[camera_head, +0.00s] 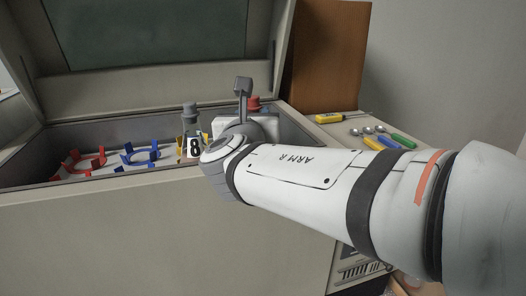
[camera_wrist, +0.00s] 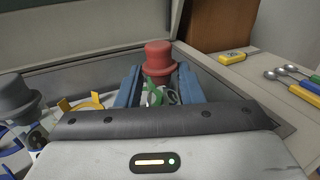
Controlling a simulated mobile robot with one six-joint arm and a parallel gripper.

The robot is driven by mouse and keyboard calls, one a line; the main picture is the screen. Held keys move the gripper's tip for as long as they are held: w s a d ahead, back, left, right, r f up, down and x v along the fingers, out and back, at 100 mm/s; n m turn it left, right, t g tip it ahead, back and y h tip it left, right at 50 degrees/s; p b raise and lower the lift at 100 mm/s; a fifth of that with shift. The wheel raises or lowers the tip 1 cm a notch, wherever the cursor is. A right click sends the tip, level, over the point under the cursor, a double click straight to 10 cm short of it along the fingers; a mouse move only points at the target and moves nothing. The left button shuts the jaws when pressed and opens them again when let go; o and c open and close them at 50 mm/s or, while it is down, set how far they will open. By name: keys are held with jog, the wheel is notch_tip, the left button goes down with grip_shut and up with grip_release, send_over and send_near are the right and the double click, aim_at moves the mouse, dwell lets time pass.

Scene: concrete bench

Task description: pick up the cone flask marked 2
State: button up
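In the wrist view, my gripper (camera_wrist: 158,78) is open, its two blue fingers apart. A red-stoppered vessel (camera_wrist: 158,56) shows between and just beyond the fingertips; I cannot tell if they touch it. Its body is mostly hidden and no number is readable. In the head view, only its red stopper (camera_head: 253,103) shows behind my wrist, and my fingers are hidden. A grey-stoppered flask marked 8 (camera_head: 190,118) stands left of my wrist. It also shows at the left of the wrist view (camera_wrist: 17,97). No mark 2 is visible.
The grey chest (camera_head: 140,180) is open, its lid (camera_head: 160,95) raised behind. Inside are a red holder (camera_head: 78,164), a blue holder (camera_head: 140,154) and, in the wrist view, yellow (camera_wrist: 82,102) and green (camera_wrist: 155,94) ones. Tools and spoons (camera_head: 368,129) lie on the right ledge.

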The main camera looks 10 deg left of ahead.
grip_shut()
dwell(0.3)
